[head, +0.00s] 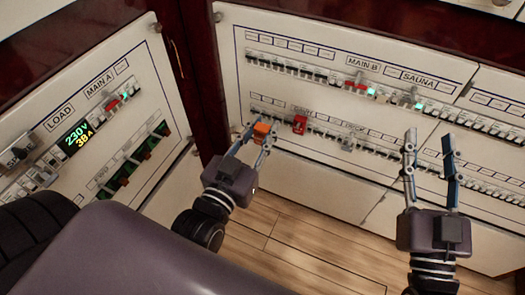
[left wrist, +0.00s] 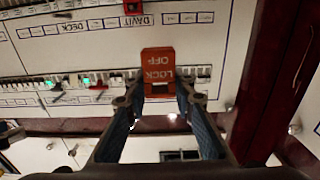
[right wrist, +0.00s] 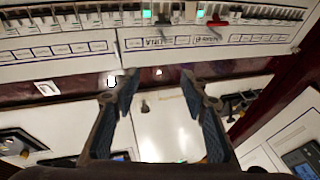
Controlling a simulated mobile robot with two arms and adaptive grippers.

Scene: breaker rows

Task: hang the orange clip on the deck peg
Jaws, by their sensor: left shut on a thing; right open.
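The orange clip (head: 262,130), a small block, is between the fingertips of my left gripper (head: 254,138), which is shut on it. In the left wrist view the clip (left wrist: 157,68) shows upside-down "LOCK OFF" lettering, and the panel is behind it. In the head view the clip is in front of the left end of the lower breaker row. The DECK label (left wrist: 72,28) is left of the DAVIT label in the left wrist view. I cannot clearly make out the deck peg. My right gripper (head: 429,143) is open and empty in front of the right panel.
A red block (head: 300,124) sits on the lower row, right of the clip. The upper row (head: 290,68) has green lights and a red switch. The LOAD and MAIN A panel (head: 100,95) stands at left, beyond a dark wooden post. Wooden floor (head: 290,235) lies below.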

